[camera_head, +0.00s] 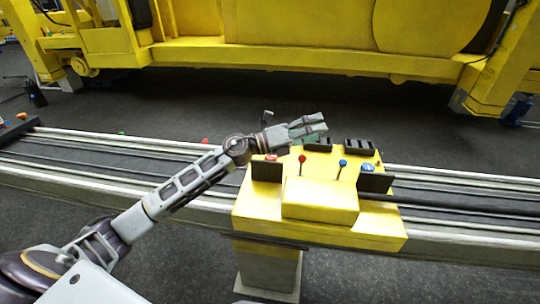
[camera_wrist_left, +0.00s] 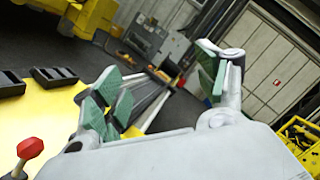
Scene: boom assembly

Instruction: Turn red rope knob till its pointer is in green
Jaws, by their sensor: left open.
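The yellow console (camera_head: 320,200) stands in the middle of the head view. A low red knob (camera_head: 271,157) sits at its left, partly hidden behind a black plate; no pointer or green zone can be made out. A red ball-topped lever (camera_head: 302,158) stands to its right. My right gripper is not seen.
A blue-topped lever (camera_head: 342,163) and a blue knob (camera_head: 367,167) are on the console's right side. Black plates (camera_head: 376,183) stand up at both sides, and black blocks (camera_head: 359,146) line the far edge. Rails run left and right; a yellow machine (camera_head: 300,55) stands behind.

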